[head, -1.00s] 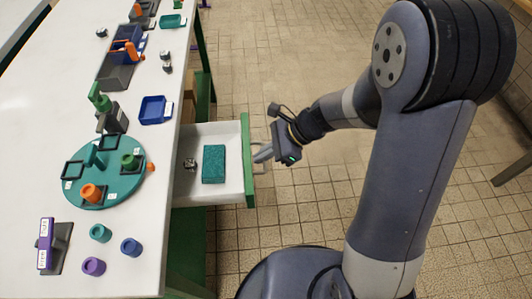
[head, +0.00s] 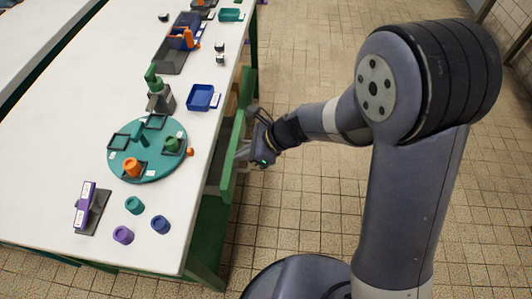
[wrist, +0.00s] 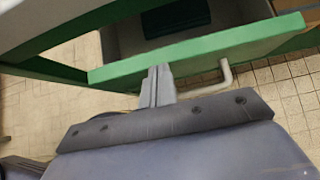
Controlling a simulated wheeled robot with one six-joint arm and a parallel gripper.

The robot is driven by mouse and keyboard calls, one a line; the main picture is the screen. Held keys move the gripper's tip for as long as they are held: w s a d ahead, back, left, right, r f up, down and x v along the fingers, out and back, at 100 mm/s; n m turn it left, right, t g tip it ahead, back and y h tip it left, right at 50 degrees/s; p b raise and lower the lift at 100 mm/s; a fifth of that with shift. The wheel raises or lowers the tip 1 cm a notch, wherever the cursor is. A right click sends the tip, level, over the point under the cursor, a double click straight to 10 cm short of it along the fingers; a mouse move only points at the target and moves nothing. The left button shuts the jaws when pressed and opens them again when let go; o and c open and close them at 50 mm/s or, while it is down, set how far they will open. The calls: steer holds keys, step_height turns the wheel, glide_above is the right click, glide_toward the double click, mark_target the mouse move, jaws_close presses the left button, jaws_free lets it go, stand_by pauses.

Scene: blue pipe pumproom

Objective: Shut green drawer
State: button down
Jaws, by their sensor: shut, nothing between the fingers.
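The green drawer's front panel (head: 233,158) stands close to the side of the white table, with a narrow strip of the drawer's inside showing behind it. In the wrist view the green front (wrist: 200,48) runs across the picture, with an open gap and dark inside above it. Its pale handle (wrist: 226,76) sticks out to the right of my fingers. My gripper (wrist: 160,72) is shut and empty, its fingertips at the outer face of the front, seemingly touching it. In the head view my gripper (head: 248,150) is at the front's outer side.
The white table (head: 60,130) carries a teal turntable (head: 150,175), a blue tray (head: 202,97), several small cylinders and a purple-topped stand (head: 88,205). The tiled floor (head: 310,210) to the right of the drawer is clear.

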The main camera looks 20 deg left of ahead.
mark_target(232, 156)
steer(key=shift+s+a, duration=0.2)
steer(key=shift+a, duration=0.6)
steer(key=shift+s+a, duration=0.2)
steer(key=shift+a, duration=0.6)
